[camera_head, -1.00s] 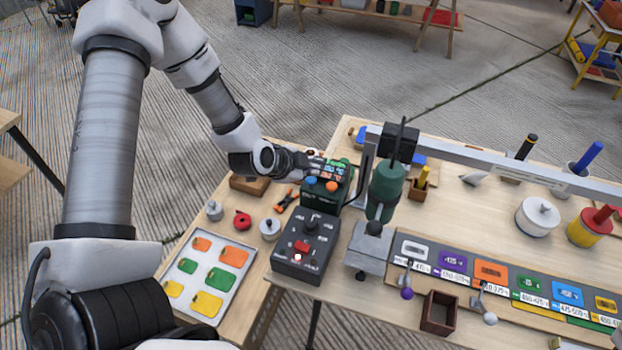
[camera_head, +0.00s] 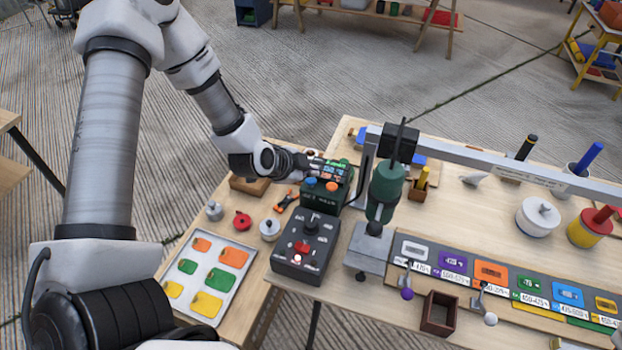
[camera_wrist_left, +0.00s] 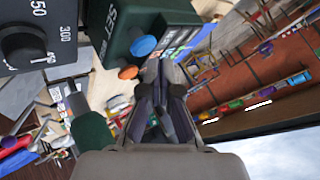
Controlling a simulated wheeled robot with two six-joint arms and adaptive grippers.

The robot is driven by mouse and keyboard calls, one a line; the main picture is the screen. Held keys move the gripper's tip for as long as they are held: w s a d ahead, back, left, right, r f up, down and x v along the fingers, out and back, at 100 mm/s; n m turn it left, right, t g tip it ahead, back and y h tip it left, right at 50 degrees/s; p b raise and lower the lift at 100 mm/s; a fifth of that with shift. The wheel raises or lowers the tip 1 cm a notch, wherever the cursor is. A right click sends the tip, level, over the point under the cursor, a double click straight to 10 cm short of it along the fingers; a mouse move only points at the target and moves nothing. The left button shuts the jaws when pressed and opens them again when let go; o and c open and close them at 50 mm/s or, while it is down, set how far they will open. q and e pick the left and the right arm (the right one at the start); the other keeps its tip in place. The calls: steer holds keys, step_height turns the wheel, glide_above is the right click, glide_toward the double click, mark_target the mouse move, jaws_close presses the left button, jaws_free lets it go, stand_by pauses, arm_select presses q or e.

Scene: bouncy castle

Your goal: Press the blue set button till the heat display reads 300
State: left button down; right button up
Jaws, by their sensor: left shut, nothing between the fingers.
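The dark green control box (camera_head: 322,197) stands on the table, with a small display (camera_head: 336,170) on top whose reading I cannot make out. Its blue set button (camera_head: 311,183) and orange button (camera_head: 332,187) sit side by side on the front. In the left wrist view, the blue button (camera_wrist_left: 143,46) is beside the printed word SET, with the orange button (camera_wrist_left: 128,72) below it. My left gripper (camera_head: 316,166) is shut and empty at the box's upper left, just behind the blue button. Its closed fingers (camera_wrist_left: 153,72) point near both buttons; contact cannot be told.
A dark box with a black dial, red switch and lit lamp (camera_head: 304,245) stands in front. A tray of coloured tags (camera_head: 221,252) and small knobs lie to the left.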

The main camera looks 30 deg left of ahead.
mark_target(310, 181)
arm_select(q)
steer(key=shift+f, duration=0.35)
steer(key=shift+f+b, duration=0.6)
steer(key=shift+f, duration=0.2)
stand_by(0.7)
steer(key=shift+r+p, duration=1.25)
steer(key=shift+p, duration=0.1)
step_height(310, 181, up, 5)
steer(key=p, duration=0.5)
steer(key=shift+r, duration=0.1)
stand_by(1.5)
